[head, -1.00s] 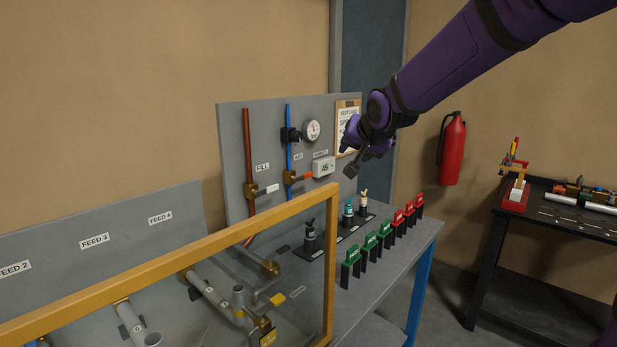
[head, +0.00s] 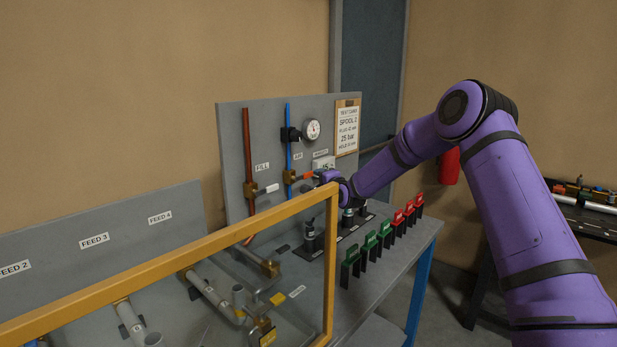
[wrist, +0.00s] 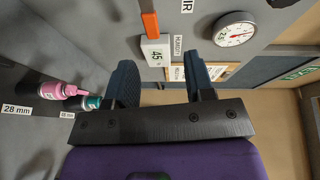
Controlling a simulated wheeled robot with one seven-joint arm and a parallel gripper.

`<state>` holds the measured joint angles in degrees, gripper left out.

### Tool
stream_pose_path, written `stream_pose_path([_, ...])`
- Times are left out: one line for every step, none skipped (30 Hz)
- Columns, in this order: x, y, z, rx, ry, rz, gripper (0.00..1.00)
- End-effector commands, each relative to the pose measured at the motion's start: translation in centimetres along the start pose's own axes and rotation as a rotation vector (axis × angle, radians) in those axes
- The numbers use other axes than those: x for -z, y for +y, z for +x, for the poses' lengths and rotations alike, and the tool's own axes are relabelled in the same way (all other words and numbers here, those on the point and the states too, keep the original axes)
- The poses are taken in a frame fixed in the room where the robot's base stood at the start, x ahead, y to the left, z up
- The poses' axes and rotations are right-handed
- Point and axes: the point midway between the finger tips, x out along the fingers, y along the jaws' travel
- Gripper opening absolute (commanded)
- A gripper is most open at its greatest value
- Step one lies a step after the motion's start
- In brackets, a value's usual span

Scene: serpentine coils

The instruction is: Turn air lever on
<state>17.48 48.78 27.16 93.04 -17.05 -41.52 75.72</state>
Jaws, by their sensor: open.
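The air lever (head: 303,176) is an orange handle on the brass valve of the blue air pipe (head: 288,140). It points sideways, across the upright pipe. My gripper (head: 316,184) is close to the lever's right end, low in front of the board, and its fingertips are hard to make out in the head view. In the wrist view my gripper (wrist: 160,70) is open with nothing between its dark fingers. The orange lever (wrist: 149,22) shows ahead of the fingers at the top of that view, apart from them. The valve body is out of the wrist view.
A white display reading 45 (wrist: 156,50) sits beside the lever's end, near my fingers. A round gauge (head: 312,129) is above. The fill lever (head: 268,189) is to the left. A yellow frame (head: 200,253) stands in front. Green and red clips (head: 385,234) line the bench.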

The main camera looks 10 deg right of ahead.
Motion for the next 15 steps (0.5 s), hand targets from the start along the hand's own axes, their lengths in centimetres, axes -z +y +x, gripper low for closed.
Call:
stream_pose_path([0.3,1.0,0.5,0.017,0.007,0.033,0.49])
stream_pose_path([0.5,1.3,0.7,0.028,0.011,0.050,0.49])
stream_pose_path([0.7,1.7,0.9,0.040,0.015,0.069,0.49])
stream_pose_path([0.7,1.9,1.0,0.048,0.017,0.080,0.49])
stream_pose_path([0.8,2.1,1.1,0.054,0.019,0.088,0.49])
stream_pose_path([0.9,2.2,1.3,0.061,0.020,0.097,0.49])
stream_pose_path([0.9,2.3,1.4,0.064,0.021,0.102,0.49])
stream_pose_path([0.9,2.3,1.5,0.066,0.022,0.105,0.49])
stream_pose_path([0.9,2.4,1.7,0.067,0.022,0.107,0.49])
stream_pose_path([0.9,2.4,1.9,0.067,0.022,0.107,0.49])
stream_pose_path([0.9,2.4,2.1,0.067,0.022,0.107,0.49])
stream_pose_path([0.9,2.3,2.5,0.068,0.022,0.106,0.49])
stream_pose_path([0.9,2.3,2.9,0.068,0.021,0.105,0.49])
stream_pose_path([0.9,2.2,3.3,0.067,0.021,0.105,0.49])
stream_pose_path([0.9,2.2,3.9,0.067,0.022,0.104,0.49])
